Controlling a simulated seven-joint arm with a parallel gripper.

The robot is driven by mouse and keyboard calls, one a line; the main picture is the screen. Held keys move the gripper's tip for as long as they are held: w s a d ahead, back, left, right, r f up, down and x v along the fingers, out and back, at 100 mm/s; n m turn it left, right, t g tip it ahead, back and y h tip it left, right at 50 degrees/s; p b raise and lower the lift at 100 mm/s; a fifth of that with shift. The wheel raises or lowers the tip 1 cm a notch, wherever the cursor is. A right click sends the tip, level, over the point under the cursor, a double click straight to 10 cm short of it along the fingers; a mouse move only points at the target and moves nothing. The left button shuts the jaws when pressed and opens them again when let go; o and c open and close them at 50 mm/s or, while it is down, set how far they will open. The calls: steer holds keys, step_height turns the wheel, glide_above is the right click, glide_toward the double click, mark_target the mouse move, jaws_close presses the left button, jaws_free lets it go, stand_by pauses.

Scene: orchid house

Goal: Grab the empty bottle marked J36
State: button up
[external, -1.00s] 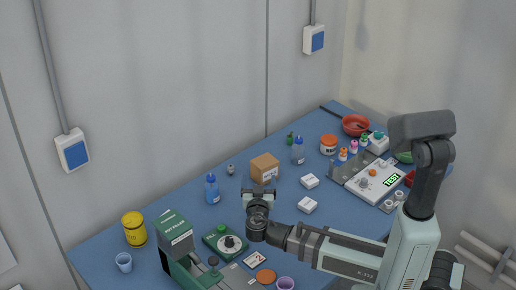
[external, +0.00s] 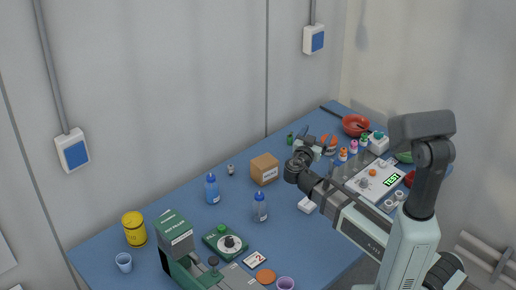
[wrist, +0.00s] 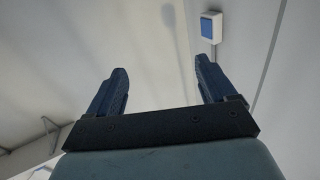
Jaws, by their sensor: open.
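One blue bottle (external: 212,189) with a blue cap and white label stands upright left of the cardboard box. Another similar bottle (external: 260,208) stands in front of the box. The labels are too small to read, so I cannot tell which is J36 or whether either is empty. My gripper (external: 315,138) is raised right of the box, near the orange-lidded jar. It is open, with nothing between its fingers in the wrist view (wrist: 160,90). The spot where a further bottle stood earlier is hidden behind my gripper and wrist.
The cardboard box (external: 264,168) stands at mid-table. A green device with a dial (external: 225,243), a yellow tin (external: 134,229) and a blue cup (external: 124,262) are at left. A red bowl (external: 355,124) and small bottles are at right.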

steer(key=w+d+m+g, duration=0.8)
steer(key=w+d+m, duration=0.1)
steer(key=w+d, duration=0.95)
steer(key=s+a+f+m+g+y, duration=0.2)
steer(key=s+a+g+y, duration=0.15)
steer(key=a+y, duration=0.4)
steer(key=s+a+f+m+g+y, duration=0.25)
steer(key=a+g+y, duration=0.25)
steer(key=a, duration=0.6)
steer(key=shift+h, duration=0.35)
steer(key=x, duration=1.3)
steer(key=shift+w+a, duration=0.1)
steer(key=shift+w, duration=0.25)
steer(key=c, duration=1.1)
steer(key=shift+r, duration=0.1)
